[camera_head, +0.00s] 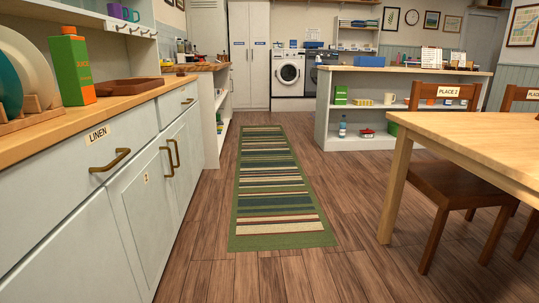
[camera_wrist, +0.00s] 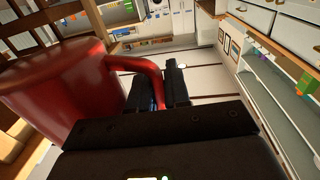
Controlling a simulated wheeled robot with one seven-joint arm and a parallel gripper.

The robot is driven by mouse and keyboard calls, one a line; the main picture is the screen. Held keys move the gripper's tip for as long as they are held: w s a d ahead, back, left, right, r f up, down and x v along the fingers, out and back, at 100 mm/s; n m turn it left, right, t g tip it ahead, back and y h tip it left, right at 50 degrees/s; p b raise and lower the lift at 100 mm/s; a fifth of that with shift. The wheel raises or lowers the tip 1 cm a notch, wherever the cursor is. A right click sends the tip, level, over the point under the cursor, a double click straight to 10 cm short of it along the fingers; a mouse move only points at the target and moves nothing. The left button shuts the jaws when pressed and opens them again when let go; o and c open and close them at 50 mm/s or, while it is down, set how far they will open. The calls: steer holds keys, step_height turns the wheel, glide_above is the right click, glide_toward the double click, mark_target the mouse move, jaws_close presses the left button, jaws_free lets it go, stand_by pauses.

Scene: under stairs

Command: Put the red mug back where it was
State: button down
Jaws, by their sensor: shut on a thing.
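The red mug (camera_wrist: 60,100) fills the left of the wrist view, close to the camera. My gripper (camera_wrist: 160,85) is shut on the mug's handle, which curves over and between the dark fingers. The part of the handle between the fingers is partly hidden. The mug looks tilted in this view, though the view itself is turned. Neither my gripper nor the red mug shows in the head view.
A counter (camera_head: 139,88) with a juice carton (camera_head: 72,68) runs along the left. A striped rug (camera_head: 275,185) lies in the clear aisle. A wooden table (camera_head: 480,130) and chairs stand right. A low shelf unit (camera_head: 345,143) holds a cream mug (camera_head: 390,98).

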step_height(320, 180, up, 24)
steer(key=w+p, duration=0.1)
steer(key=p, duration=2.9)
steer(key=s+f, duration=0.4)
steer(key=f, duration=0.1)
steer(key=shift+s+a+f, duration=0.2)
steer(key=shift+a+f, duration=0.05)
steer(key=shift+f, duration=0.1)
steer(key=shift+a, duration=0.1)
